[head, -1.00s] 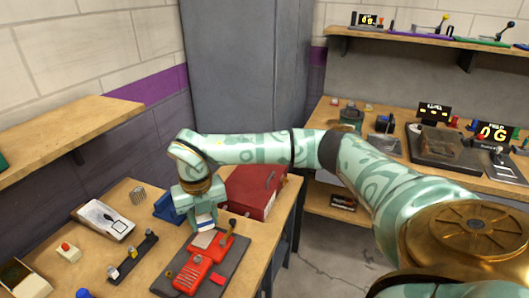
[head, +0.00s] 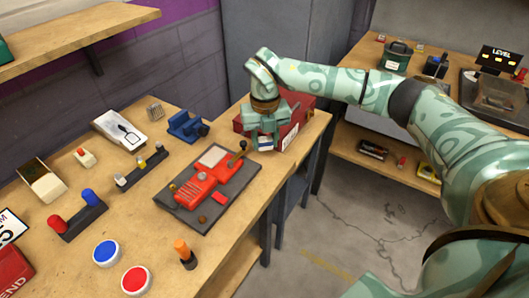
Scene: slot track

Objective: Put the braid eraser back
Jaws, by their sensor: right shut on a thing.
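My right gripper (head: 265,133) points down near the back right edge of the bench. It is shut on a small white-and-blue block (head: 264,143), probably the braid eraser; the fingers hide most of it. The block shows just in front of the red box and to the right of the red device (head: 208,183) on its dark board (head: 205,212). A light grey plate (head: 213,156) lies bare at the board's far end, beside a black-knobbed lever (head: 241,149). I cannot tell whether the block touches the bench. My left gripper is out of view.
The red box (head: 293,138) stands right behind the gripper. The bench's right edge is close.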

